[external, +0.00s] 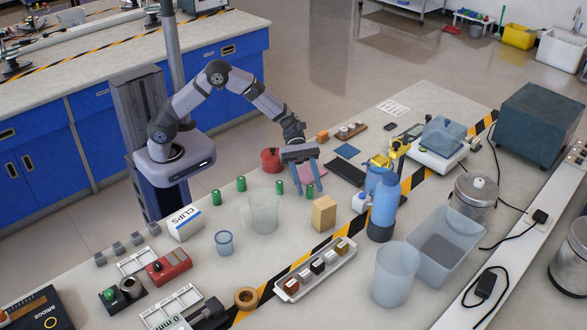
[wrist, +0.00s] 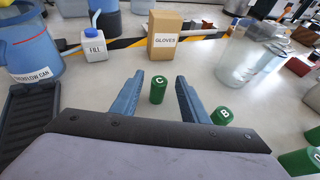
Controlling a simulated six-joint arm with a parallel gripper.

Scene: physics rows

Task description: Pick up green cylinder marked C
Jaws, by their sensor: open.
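The green cylinder marked C (wrist: 158,90) stands upright on the bench, its letter on the top face. In the external view it is the rightmost green cylinder (external: 309,191), seen between my fingers. My gripper (wrist: 159,79) is open, with one blue finger on each side of cylinder C in the wrist view. The gripper (external: 309,188) points down at it in the external view. No contact shows between fingers and cylinder, and the exact height gap cannot be told. A green cylinder marked B (wrist: 222,116) stands just right of my right finger in the wrist view.
A cardboard GLOVES box (wrist: 163,36) stands beyond cylinder C. A white FILL bottle (wrist: 94,47) and a blue can (wrist: 30,45) are on the left. A clear beaker (wrist: 245,55) is on the right. More green cylinders (external: 241,184) stand left of the gripper.

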